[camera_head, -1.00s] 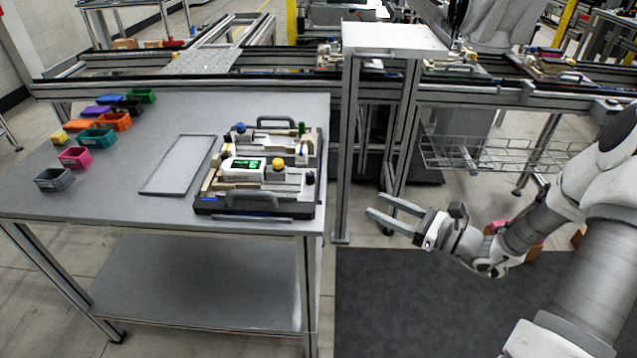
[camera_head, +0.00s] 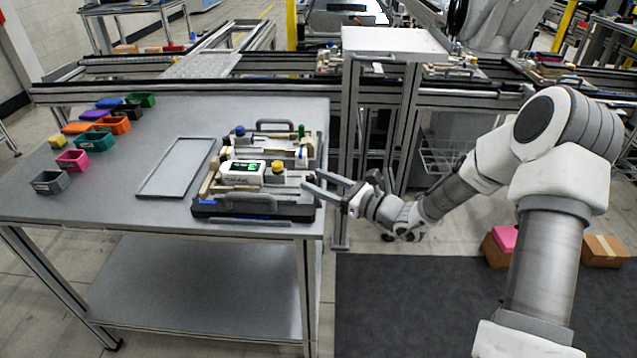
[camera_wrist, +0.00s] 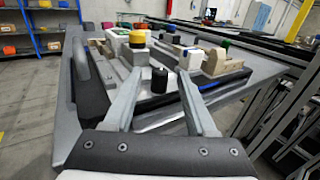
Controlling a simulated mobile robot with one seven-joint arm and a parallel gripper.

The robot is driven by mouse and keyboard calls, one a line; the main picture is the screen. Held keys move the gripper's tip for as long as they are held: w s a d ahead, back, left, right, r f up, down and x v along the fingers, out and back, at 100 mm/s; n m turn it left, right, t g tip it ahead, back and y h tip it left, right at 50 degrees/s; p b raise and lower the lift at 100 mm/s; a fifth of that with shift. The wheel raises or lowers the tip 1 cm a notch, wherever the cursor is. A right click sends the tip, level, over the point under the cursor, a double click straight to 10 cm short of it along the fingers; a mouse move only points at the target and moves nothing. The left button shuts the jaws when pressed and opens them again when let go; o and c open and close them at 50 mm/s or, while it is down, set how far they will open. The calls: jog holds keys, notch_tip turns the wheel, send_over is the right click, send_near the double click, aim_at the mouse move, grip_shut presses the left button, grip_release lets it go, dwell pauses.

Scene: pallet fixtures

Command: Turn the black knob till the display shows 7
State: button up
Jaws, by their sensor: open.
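The pallet fixture (camera_head: 255,208) lies on the grey table. On it is a white unit with a lit display (camera_head: 248,165); its digits are too small to read. In the wrist view a short black knob (camera_wrist: 159,82) stands upright, in line with the gap between my fingertips. I cannot tell whether it is between them or just beyond. In the head view my fingers largely cover that spot. My gripper (camera_head: 312,181) is open and empty at the fixture's right edge, and it also shows in the wrist view (camera_wrist: 160,72).
A yellow knob (camera_wrist: 137,38) stands close to the black one, and a blue knob (camera_head: 240,130) is farther back. An empty grey tray (camera_head: 176,168) lies left of the fixture. Several coloured bins line the table's left side. A metal post (camera_head: 345,130) stands right of the table.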

jog(key=shift+w+a, duration=0.1)
grip_shut()
jog(key=shift+t, duration=0.3)
